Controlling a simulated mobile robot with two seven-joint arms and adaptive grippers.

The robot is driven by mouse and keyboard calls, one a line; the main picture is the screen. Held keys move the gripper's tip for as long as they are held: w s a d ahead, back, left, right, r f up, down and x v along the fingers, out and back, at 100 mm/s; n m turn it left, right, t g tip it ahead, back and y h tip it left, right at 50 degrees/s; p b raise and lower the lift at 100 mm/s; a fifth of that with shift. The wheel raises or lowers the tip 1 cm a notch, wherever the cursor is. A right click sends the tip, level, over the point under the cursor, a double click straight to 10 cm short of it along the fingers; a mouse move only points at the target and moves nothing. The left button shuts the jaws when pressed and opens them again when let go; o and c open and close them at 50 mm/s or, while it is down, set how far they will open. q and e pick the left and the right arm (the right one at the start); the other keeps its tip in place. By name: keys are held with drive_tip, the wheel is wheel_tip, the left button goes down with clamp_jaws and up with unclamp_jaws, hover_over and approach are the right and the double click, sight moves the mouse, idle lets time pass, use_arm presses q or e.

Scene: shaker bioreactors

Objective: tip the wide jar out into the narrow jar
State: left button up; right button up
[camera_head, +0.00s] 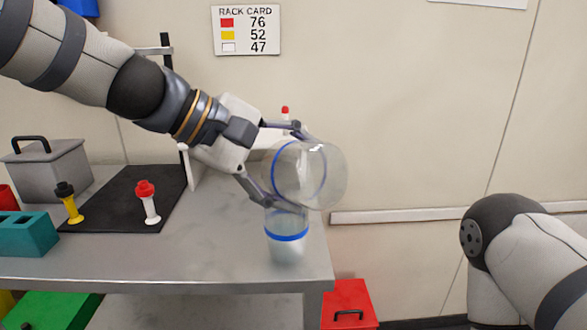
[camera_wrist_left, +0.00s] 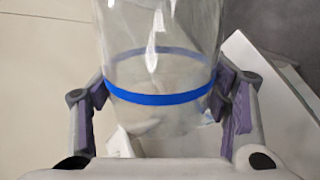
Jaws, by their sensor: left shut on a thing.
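The wide jar (camera_head: 325,175) is clear with a blue band and is tipped onto its side in the air, its far end toward the right. My left gripper (camera_head: 284,167) is shut on it, a finger on each side; the jar also shows in the left wrist view (camera_wrist_left: 160,60) between the fingers (camera_wrist_left: 160,105). No clear contents can be made out in it. The narrow jar (camera_head: 287,250), clear with a blue band and whitish in its lower part, stands upright on the table right below the wide jar. The wide jar and a finger overlap its top; I cannot tell whether they touch. My right gripper is out of view.
The grey table (camera_head: 225,245) ends just right of the narrow jar. A black mat (camera_head: 118,205) holds a yellow vial (camera_head: 70,205) and a red-capped vial (camera_head: 149,205). A teal block (camera_head: 25,235) and a lidded grey box (camera_head: 50,170) stand left. A red box (camera_head: 348,300) is below, right.

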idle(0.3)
use_arm(q)
drive_tip(key=shift+s+d+r+m+t+y, duration=0.15)
drive_tip(key=shift+s+r+m+t, duration=0.1)
drive_tip(key=shift+r, duration=0.2)
drive_tip(key=shift+s+d+r+m+t+y, duration=0.15)
drive_tip(key=shift+r+m, duration=0.1)
drive_tip(key=shift+r, duration=0.15)
drive_tip(key=m+t, duration=0.1)
drive_tip(key=s+m+t+y, duration=0.1)
drive_tip(key=shift+s+d+f+t, duration=0.1)
drive_tip(key=shift+d+t, duration=0.15)
drive_tip(key=shift+t, duration=0.05)
